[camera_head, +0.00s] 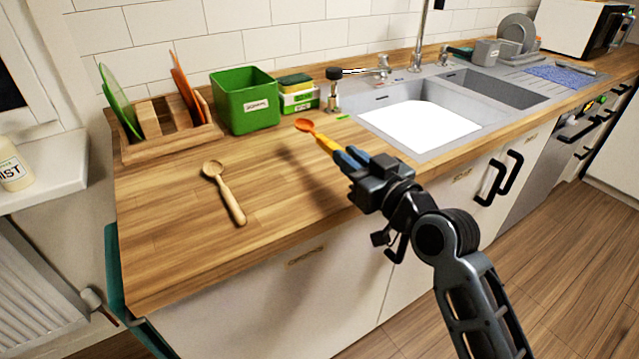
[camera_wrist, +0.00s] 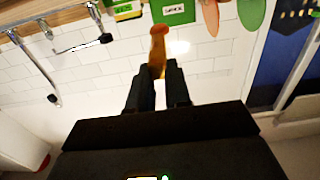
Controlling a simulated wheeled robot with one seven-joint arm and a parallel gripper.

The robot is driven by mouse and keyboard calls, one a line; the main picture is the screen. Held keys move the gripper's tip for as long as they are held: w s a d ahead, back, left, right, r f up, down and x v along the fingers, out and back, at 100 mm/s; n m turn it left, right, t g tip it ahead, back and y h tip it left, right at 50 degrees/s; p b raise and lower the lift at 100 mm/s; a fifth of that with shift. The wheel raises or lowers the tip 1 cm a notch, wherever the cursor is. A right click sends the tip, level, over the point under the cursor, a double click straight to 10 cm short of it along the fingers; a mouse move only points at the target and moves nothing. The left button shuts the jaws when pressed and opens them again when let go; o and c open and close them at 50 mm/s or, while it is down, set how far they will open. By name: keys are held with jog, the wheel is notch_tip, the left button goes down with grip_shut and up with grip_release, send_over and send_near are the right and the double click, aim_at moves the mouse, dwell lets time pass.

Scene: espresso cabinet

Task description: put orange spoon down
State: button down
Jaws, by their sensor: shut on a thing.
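The orange spoon (camera_head: 325,142) has an orange bowl and a yellow-orange handle. My gripper (camera_head: 350,160) is shut on its handle, and the bowl points away toward the back of the counter. In the head view the spoon is over the wooden counter (camera_head: 280,215), left of the sink; its exact height above the wood is hard to tell. In the wrist view the spoon (camera_wrist: 158,45) sticks out between the two dark fingers of my gripper (camera_wrist: 160,80).
A wooden spoon (camera_head: 226,192) lies on the counter at left. Behind stand a wooden rack (camera_head: 165,148) with colored boards, a green bin (camera_head: 247,105), and a green-and-white box (camera_head: 298,101) with a sponge. The sink (camera_head: 420,120) is right. The counter's front-left area is clear.

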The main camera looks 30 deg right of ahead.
aim_at(326, 199)
jog(key=a+f, duration=0.1)
jog(key=w+a, duration=0.1)
jog(key=a+f, duration=0.1)
jog(key=shift+w+a+f+p, duration=0.3)
jog(key=shift+w+a+p, duration=0.05)
jog(key=shift+a, duration=0.05)
jog(key=shift+f, duration=1.95)
jog(key=shift+f, duration=0.1)
jog(key=shift+f+b, duration=0.15)
jog(key=shift+b, duration=0.2)
jog(key=c, duration=1.1)
grip_release()
jog(key=shift+o, duration=0.2)
jog(key=shift+r, duration=0.25)
jog(key=s+b, duration=0.1)
jog(key=s, duration=1.1)
